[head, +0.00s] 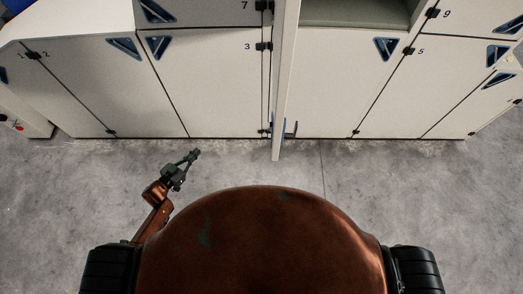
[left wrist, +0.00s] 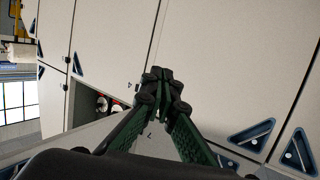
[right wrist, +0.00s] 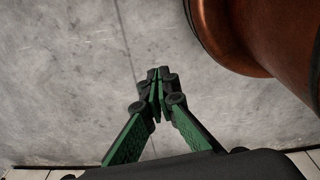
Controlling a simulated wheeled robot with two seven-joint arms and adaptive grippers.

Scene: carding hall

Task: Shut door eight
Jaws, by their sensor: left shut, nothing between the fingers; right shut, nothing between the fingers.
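One door (head: 286,70) stands swung out from the cabinet front, almost edge-on, between the doors marked 3 and 5. No number shows on it; it stands beside an open compartment (head: 355,12) between the numbers 7 and 9, which fits door eight. A blue fitting shows low at its edge. My left gripper (head: 193,155) is shut and empty, left of the open door and apart from it, over the floor; it also shows in the left wrist view (left wrist: 161,88). My right gripper (right wrist: 156,82) is shut and empty over bare floor, outside the head view.
A red button unit (head: 17,123) is at far left. The grey concrete floor (head: 300,170) in front is clear.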

